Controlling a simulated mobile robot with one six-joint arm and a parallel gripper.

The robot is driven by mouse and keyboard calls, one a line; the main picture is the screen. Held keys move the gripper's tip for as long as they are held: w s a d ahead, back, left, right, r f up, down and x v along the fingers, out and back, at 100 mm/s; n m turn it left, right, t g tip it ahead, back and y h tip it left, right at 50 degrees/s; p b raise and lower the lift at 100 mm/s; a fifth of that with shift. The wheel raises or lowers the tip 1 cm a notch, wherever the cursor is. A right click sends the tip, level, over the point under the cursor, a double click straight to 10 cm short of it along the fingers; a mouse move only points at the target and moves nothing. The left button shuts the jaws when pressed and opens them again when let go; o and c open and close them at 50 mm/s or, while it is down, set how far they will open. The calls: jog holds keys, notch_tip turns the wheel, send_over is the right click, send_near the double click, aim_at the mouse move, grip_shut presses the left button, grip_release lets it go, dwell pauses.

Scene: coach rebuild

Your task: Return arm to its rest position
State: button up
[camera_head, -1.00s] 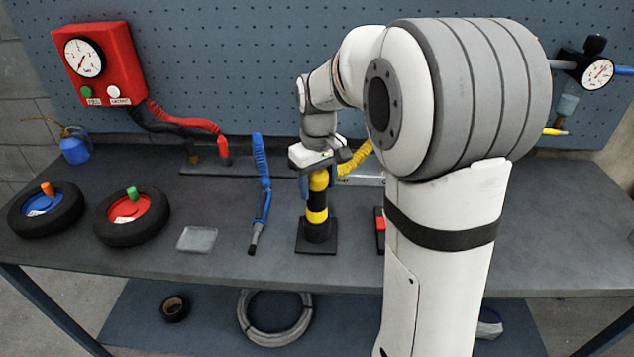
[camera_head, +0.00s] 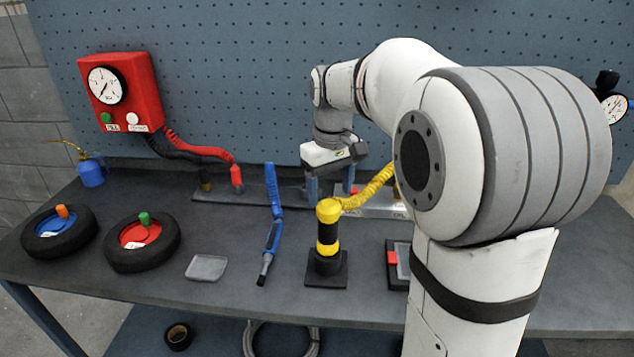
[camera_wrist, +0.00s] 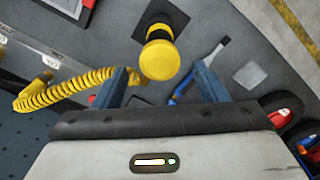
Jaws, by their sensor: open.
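My gripper (camera_head: 331,186) is open and empty. It hangs above the back part of the bench, behind the yellow and black tool. That tool (camera_head: 328,232) stands upright on a black base, with a yellow coiled hose (camera_head: 368,190) running back from its top. In the wrist view the tool's round yellow top (camera_wrist: 160,60) lies ahead of my two blue fingers (camera_wrist: 162,88), apart from them as far as I can tell. My arm reaches forward over the right side of the bench and hides part of it.
A red gauge box (camera_head: 124,92) hangs on the pegboard. Two small wheels, one with a blue hub (camera_head: 58,232) and one with a red hub (camera_head: 142,240), lie at left. A clear tray (camera_head: 207,267) and a blue hose tool (camera_head: 271,235) lie on the bench (camera_head: 215,300).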

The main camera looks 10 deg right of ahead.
jog(key=s+f+m+t, duration=0.1)
jog(key=s+f+m, duration=0.1)
jog(key=s, duration=0.8)
jog(key=s+f+m+t, duration=0.1)
jog(key=s+f, duration=0.3)
jog(key=s, duration=0.6)
jog(key=shift+s+m+t, duration=0.35)
jog(key=shift+m+t, duration=0.05)
jog(key=shift+m, duration=0.1)
jog(key=shift+a+f, duration=0.1)
